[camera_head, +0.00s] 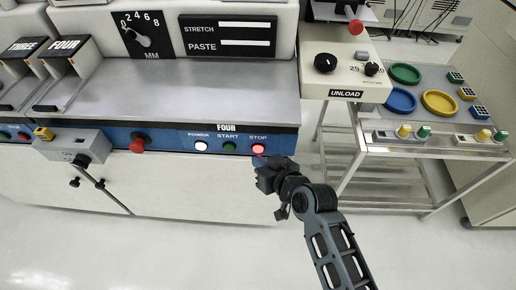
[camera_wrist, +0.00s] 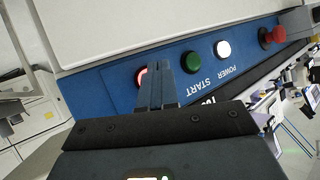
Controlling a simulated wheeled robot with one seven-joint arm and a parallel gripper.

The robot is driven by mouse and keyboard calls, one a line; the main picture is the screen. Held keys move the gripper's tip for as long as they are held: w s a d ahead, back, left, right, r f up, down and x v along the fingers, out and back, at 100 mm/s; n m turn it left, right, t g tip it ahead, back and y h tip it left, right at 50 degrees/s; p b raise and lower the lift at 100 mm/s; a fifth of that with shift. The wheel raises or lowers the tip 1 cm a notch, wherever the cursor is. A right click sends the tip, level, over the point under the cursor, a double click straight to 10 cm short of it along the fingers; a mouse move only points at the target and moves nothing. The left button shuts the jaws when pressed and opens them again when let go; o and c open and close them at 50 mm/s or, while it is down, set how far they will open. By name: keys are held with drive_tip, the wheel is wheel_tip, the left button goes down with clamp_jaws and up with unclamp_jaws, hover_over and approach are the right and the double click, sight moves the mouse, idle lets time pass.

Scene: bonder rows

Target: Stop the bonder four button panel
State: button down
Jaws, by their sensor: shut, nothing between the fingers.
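The blue panel labelled FOUR (camera_head: 228,130) runs along the front edge of the bonder in the head view. It carries a white POWER button (camera_head: 201,146), a green START button (camera_head: 229,147) and a red, lit STOP button (camera_head: 258,148). My gripper (camera_head: 262,164) is just below and in front of the STOP button. In the wrist view the shut fingertips (camera_wrist: 157,72) overlap the right part of the red button (camera_wrist: 141,76). Whether they touch it cannot be told. The green button (camera_wrist: 192,62) and white button (camera_wrist: 222,48) show to the right.
A red mushroom knob (camera_head: 138,143) sticks out left of the buttons. A grey box (camera_head: 75,143) with black levers projects further left. The floor in front is clear.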

drive_tip(key=shift+s, duration=0.1)
drive_tip(key=shift+s+a+p, duration=0.1)
drive_tip(key=shift+s+p, duration=0.75)
drive_tip(key=shift+s, duration=1.55)
drive_tip(key=s+d+r+m+t+h, duration=0.1)
drive_tip(key=s+d+m+h, duration=0.1)
drive_tip(key=s+d, duration=0.65)
drive_tip(key=s+d+r+m+t+h, duration=0.1)
drive_tip(key=s+d+r+t+h, duration=0.1)
drive_tip(key=s+d, duration=0.65)
drive_tip(key=s+d+r+t+h, duration=0.1)
drive_tip(key=s+d+r, duration=0.1)
drive_tip(key=s+r, duration=0.7)
drive_tip(key=s+d+r+m+h, duration=0.1)
drive_tip(key=s+d+r+h, duration=0.1)
drive_tip(key=s+r, duration=0.6)
drive_tip(key=shift+s+d+r+t, duration=0.35)
drive_tip(key=shift+s+d+t, duration=0.05)
drive_tip(key=shift+s+d, duration=0.2)
